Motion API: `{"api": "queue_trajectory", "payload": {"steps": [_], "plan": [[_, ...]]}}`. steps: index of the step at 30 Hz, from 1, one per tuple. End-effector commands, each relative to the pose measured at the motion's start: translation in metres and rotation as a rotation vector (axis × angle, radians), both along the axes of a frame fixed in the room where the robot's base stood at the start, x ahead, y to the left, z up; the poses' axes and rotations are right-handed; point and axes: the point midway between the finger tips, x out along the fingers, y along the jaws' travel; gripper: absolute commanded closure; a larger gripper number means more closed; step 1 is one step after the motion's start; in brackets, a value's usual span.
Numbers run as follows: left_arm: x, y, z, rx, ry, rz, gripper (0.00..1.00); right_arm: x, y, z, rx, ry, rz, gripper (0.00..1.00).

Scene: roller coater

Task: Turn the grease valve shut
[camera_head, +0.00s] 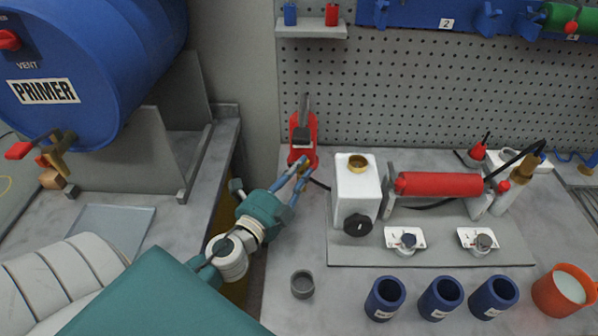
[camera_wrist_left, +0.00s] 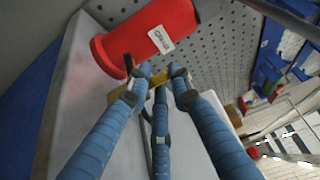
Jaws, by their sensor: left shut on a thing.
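The red grease unit (camera_head: 302,128) stands at the back left of the bench against the pegboard. In the left wrist view its red body (camera_wrist_left: 150,32) carries a white label, too small to read surely. A yellow grease valve handle (camera_wrist_left: 158,78) is at its base; only a little of the yellow handle (camera_head: 306,168) shows in the head view. My left gripper (camera_head: 303,166) reaches in from the lower left, and its blue fingers (camera_wrist_left: 160,80) are shut on the handle. The fingers hide part of the handle. My right gripper is not in view.
A white box with a black knob (camera_head: 358,224) and a red roller (camera_head: 438,184) stand just right of the left gripper. A blue primer drum (camera_head: 75,65) is at left.

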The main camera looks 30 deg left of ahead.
Motion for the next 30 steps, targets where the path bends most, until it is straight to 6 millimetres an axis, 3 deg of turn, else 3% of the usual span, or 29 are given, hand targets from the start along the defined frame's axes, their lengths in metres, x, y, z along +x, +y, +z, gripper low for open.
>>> {"api": "queue_trajectory", "payload": {"steps": [1,18,30], "plan": [[0.002,0.003,0.007,0.015,-0.016,-0.026,1.0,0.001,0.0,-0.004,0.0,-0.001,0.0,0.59],[0.004,0.008,0.007,0.012,-0.018,-0.488,1.0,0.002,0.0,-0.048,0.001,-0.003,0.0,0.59],[0.005,0.011,0.009,0.006,-0.019,-0.677,1.0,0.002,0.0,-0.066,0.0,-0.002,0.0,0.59]]}}
